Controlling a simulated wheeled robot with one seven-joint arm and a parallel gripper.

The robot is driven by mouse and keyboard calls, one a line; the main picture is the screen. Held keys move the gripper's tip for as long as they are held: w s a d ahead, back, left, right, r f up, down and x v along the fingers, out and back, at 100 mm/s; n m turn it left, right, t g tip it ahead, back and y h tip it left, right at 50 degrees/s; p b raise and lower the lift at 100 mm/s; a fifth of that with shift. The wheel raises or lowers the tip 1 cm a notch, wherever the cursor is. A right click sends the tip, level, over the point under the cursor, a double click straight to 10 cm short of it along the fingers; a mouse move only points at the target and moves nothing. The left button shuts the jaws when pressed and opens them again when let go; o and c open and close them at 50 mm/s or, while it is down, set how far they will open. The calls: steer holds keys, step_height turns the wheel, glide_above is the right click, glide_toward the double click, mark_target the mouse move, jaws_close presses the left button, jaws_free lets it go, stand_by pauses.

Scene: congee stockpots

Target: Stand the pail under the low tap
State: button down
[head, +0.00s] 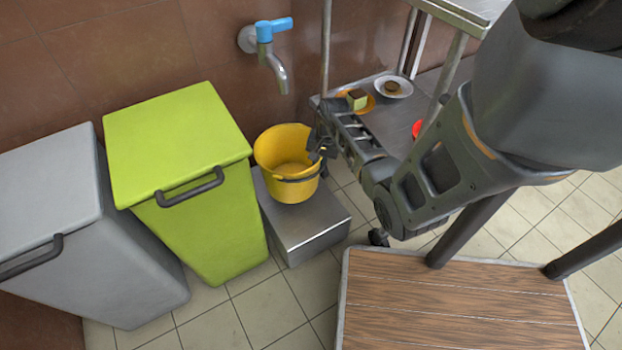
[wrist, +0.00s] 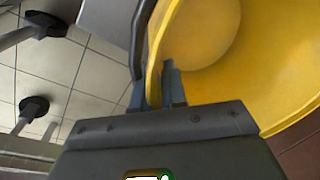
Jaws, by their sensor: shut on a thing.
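The yellow pail (head: 282,190) is upright over a low metal step (head: 310,232) below the wall tap (head: 272,58), which has a blue handle. Whether the pail's base touches the step I cannot tell. My gripper (head: 318,150) comes from the right and is shut on the pail's rim. In the wrist view the two fingers (wrist: 160,88) straddle the yellow wall of the pail (wrist: 225,60), one inside and one outside. The pail's dark handle hangs at its front. The tap's spout is above and slightly behind the pail.
A lime green bin (head: 180,160) stands close left of the step, with a grey bin (head: 60,220) beyond it. A metal trolley (head: 385,130) with plates of food stands right of the pail. A wooden-topped surface (head: 450,300) is at the front.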

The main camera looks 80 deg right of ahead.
steer(key=shift+f+b, duration=1.2)
steer(key=shift+f, duration=1.65)
steer(key=c, duration=1.2)
jaws_free()
steer(key=r+p, duration=0.2)
steer(key=r, duration=0.2)
steer(key=s+r+p, duration=0.1)
steer(key=r+p, duration=0.1)
steer(key=r, duration=0.2)
steer(key=s+r+p, duration=0.1)
steer(key=r+p, duration=0.1)
steer(key=r, duration=0.2)
steer(key=shift+a+p, duration=0.15)
steer(key=shift+p, duration=0.2)
